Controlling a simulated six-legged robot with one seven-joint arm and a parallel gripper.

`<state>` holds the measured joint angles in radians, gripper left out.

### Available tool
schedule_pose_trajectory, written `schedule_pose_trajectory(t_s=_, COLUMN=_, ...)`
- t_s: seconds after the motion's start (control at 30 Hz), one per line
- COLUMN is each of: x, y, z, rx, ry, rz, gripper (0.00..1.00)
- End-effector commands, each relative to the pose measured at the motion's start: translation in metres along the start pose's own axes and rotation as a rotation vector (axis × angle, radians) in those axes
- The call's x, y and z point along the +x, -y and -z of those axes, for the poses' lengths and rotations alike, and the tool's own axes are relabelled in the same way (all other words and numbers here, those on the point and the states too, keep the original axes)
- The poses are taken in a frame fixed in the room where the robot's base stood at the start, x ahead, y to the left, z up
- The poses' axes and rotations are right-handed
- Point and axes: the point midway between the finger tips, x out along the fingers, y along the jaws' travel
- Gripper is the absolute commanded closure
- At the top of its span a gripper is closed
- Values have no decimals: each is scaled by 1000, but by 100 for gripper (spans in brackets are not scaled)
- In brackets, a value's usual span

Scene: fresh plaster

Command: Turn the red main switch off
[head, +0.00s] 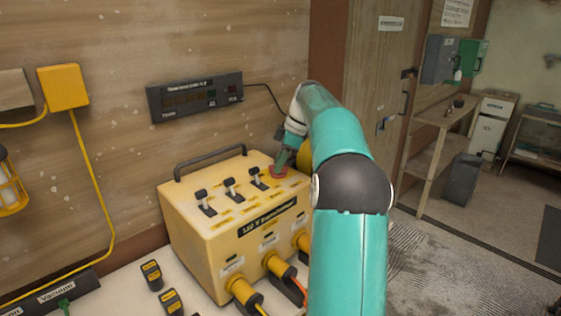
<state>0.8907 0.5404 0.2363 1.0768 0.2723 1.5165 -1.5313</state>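A yellow transformer box (195,240) with a dark carrying handle stands on a pale surface against the wooden wall. Its top carries three black toggle levers. To their right, near the far right corner of the top, is a small red part (279,173), which looks like the red main switch. My gripper (281,162) points down right at this red part and seems to touch it. The fingers and my arm hide much of the switch, so its position cannot be read. Whether the fingers are closed on it cannot be told.
Yellow plugs (243,291) with cables stick out of the box's front. A dark display panel (195,96) hangs on the wall above. Two small black-and-yellow tags (152,274) lie left of the box.

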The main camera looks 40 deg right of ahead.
Motion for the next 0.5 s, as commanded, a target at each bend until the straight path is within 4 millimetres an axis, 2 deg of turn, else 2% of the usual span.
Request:
schedule_pose_trajectory(t_s=0.33, x=-1, y=0, z=0, rx=2, ry=0, rz=0, gripper=65)
schedule_pose_trajectory(t_s=0.5, x=-17, y=-1, z=0, rx=1, ry=0, rz=-3, gripper=65)
